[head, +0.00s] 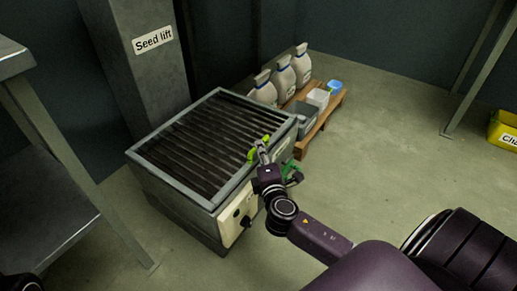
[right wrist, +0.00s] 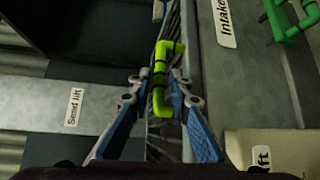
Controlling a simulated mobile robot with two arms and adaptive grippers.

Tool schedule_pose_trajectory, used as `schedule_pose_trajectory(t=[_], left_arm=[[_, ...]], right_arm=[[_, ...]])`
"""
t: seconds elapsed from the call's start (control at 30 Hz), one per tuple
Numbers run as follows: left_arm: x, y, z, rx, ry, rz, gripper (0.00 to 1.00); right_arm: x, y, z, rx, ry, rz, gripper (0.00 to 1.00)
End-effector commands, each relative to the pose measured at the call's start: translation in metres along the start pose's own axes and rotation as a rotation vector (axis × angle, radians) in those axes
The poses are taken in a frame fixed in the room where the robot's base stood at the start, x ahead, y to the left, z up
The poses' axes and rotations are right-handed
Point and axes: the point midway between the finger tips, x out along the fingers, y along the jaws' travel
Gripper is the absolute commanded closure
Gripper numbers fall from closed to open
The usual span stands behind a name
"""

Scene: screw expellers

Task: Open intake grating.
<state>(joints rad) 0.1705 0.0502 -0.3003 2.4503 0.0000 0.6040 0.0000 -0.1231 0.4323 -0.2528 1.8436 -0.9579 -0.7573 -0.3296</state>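The intake grating (head: 190,160) is a panel of dark bars in a grey metal frame on top of a box. It lies flat and closed. A lime green handle (head: 251,155) sits at its right edge. My right gripper (head: 261,148) is at this handle. In the right wrist view, the lime handle (right wrist: 160,75) stands between the two fingertips of my right gripper (right wrist: 158,82). Narrow gaps seem to show beside the handle, so the fingers look open around it; contact is not clear. My left gripper is not in view.
A darker green handle (head: 294,172) is on the box's front, beside my right wrist. A pale control panel (head: 238,215) is also there. The seed lift column (head: 140,70) rises behind. Open floor lies to the right.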

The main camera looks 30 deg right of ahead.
Motion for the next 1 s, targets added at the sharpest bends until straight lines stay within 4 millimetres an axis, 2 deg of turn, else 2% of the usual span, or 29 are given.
schedule_pose_trajectory(t=[0.1, 0.3, 0.6, 0.77, 1.0], left_arm=[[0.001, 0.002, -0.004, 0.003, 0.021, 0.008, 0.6], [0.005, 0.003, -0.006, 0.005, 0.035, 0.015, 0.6], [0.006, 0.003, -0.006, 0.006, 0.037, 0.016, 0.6], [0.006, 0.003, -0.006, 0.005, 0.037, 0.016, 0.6], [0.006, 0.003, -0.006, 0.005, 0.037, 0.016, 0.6]], right_arm=[[0.018, -0.002, 0.0, 0.0, 0.0, 0.002, 0.82], [0.032, -0.001, 0.0, 0.0, 0.001, 0.001, 0.82], [0.034, 0.0, 0.0, 0.0, 0.001, 0.0, 0.82], [0.034, 0.0, 0.0, 0.001, 0.001, -0.001, 1.0], [0.033, -0.001, 0.0, 0.001, 0.001, -0.001, 1.0]])
